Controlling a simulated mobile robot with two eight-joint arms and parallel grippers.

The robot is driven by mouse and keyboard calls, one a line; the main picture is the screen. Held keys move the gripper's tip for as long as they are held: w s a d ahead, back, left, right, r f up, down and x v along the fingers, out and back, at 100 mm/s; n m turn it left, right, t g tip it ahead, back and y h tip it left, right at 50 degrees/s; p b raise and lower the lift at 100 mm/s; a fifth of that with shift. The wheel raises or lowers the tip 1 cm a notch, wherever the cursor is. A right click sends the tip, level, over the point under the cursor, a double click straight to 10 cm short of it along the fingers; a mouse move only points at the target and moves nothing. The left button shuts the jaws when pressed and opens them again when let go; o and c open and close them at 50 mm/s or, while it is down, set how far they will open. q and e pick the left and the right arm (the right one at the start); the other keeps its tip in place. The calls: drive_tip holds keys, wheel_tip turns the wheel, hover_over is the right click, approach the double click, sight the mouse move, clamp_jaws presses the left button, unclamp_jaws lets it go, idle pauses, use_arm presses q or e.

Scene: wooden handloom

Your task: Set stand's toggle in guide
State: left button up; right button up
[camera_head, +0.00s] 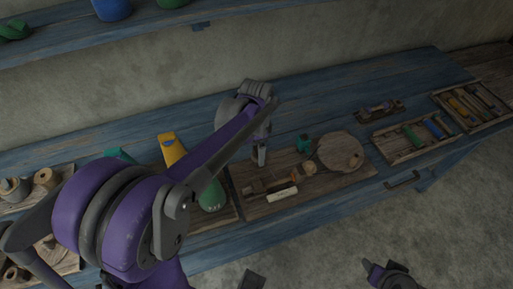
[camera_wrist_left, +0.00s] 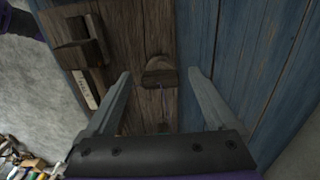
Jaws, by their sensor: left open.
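A wooden board (camera_head: 330,188) lies on the blue bench and holds a dark wooden block (camera_head: 256,188) with a pale strip (camera_head: 283,195) beside it. The block (camera_wrist_left: 78,50) and strip (camera_wrist_left: 84,90) also show at the left of the left wrist view. My left gripper (camera_wrist_left: 163,88) is open above the board. A small rounded wooden piece (camera_wrist_left: 159,72) with a thin light line below it lies between its fingers in the picture, apparently untouched. I cannot tell whether this is the toggle. My right gripper shows only partly at the bottom of the head view (camera_head: 383,273).
Trays (camera_head: 412,150) of coloured items lie farther right. A green bottle (camera_head: 211,196) and yellow item (camera_head: 172,149) are left of the board. The bench's back middle is mostly clear.

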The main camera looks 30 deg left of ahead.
use_arm(q)
wheel_tip(320, 180, up, 11)
drive_tip(key=p, duration=0.1)
idle(0.3)
